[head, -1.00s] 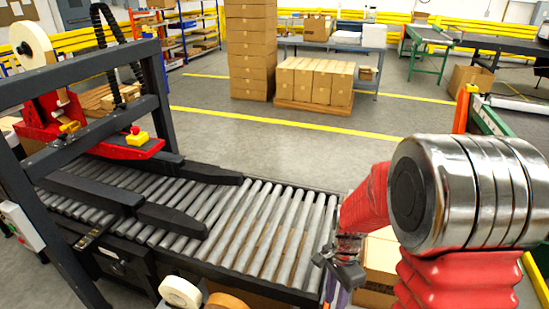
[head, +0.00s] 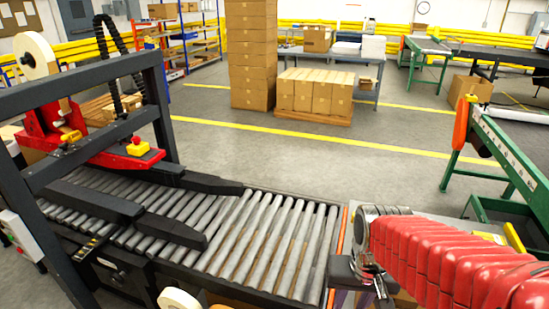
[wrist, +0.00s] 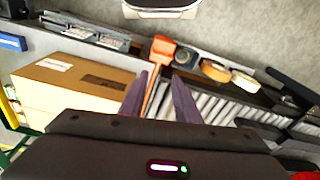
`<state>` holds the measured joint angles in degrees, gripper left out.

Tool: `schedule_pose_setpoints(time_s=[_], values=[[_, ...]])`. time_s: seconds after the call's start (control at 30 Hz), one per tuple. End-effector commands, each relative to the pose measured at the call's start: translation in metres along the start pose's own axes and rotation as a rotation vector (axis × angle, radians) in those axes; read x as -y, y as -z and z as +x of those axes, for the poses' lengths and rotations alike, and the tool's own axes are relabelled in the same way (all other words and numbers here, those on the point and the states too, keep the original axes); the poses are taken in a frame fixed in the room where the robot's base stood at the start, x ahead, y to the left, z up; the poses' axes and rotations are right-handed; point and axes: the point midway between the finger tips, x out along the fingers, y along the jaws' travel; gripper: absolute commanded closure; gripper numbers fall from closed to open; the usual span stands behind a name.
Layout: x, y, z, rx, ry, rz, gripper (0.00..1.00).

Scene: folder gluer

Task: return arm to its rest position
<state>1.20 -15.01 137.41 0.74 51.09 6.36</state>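My arm, in a red ribbed sleeve (head: 450,255), reaches in from the right edge of the head view. My gripper (head: 378,283) is at its left end, just right of the roller conveyor's end, pointing down. In the wrist view my gripper (wrist: 160,82) shows two purple-grey fingers spread apart. An orange upright part (wrist: 158,66) shows beyond the gap between them; nothing is seen gripped.
The roller conveyor (head: 285,240) with its red taping head (head: 120,150) is to the left. A cardboard box (wrist: 75,80) lies left of the fingers in the wrist view. A green-framed conveyor (head: 515,165) stands at right. Open floor (head: 340,165) lies behind.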

Motion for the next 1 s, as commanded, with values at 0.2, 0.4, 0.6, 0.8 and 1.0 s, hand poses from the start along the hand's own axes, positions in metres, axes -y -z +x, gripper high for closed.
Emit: schedule_pose_setpoints(time_s=[0.2,0.4,0.6,0.8,1.0], values=[[-0.001,-0.013,-0.031,-0.1,0.003,-0.099,0.71],[-0.001,-0.023,-0.057,-0.194,0.005,-0.132,0.71],[-0.001,-0.032,-0.083,-0.297,0.011,-0.136,0.71],[0.0,-0.035,-0.104,-0.37,0.018,-0.139,0.71],[0.0,-0.035,-0.106,-0.379,0.019,-0.14,0.71]])
